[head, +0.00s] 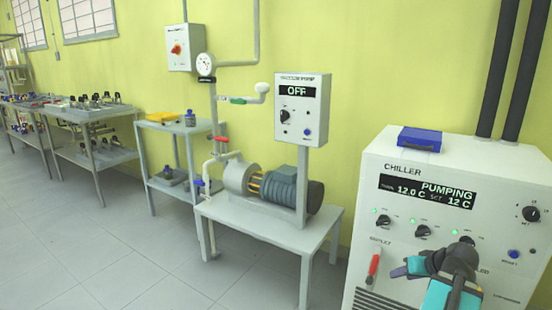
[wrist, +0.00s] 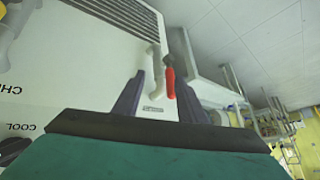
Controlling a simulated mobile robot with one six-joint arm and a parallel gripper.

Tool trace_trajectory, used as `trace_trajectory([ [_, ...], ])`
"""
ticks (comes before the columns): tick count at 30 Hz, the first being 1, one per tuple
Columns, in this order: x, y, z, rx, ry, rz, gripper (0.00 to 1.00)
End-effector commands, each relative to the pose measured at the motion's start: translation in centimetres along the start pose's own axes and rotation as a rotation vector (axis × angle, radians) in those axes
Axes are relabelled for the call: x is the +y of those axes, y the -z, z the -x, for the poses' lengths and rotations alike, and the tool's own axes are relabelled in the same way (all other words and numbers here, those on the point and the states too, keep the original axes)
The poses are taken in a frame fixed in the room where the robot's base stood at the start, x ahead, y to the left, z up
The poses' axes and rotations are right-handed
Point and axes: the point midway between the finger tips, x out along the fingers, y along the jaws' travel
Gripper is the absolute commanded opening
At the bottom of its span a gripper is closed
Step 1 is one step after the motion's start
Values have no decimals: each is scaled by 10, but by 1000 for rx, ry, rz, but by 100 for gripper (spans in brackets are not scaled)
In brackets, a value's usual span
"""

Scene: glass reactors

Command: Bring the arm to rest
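My gripper (head: 400,268) is in front of the lower part of the chiller's (head: 400,160) front panel, just right of the red-handled outlet valve. In the wrist view its two dark fingers (wrist: 158,88) stand apart with nothing held between them. The red valve handle (head: 375,264) hangs roughly upright on the chiller front. It also shows beyond the fingers in the wrist view (wrist: 170,82), near the right finger. I cannot tell the exact gap to it. The teal and black wrist hides part of the lower panel. The chiller display reads PUMPING, 12.0 C, set 12 C.
A blue box (head: 419,138) lies on the chiller. Left of it, a vacuum pump (head: 280,187) sits on a white table (head: 255,222); its control box (head: 302,108) reads OFF. Shelved tables with glassware (head: 95,103) line the wall. The floor (head: 90,240) at left is clear.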

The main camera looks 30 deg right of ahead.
Motion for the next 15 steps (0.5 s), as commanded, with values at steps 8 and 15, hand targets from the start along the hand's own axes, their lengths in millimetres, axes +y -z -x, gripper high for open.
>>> trace_trajectory([
  [8, -86, -6, -46, -116, 112, 80, 38],
  [15, -157, -28, -80, -225, 192, 149, 38],
])
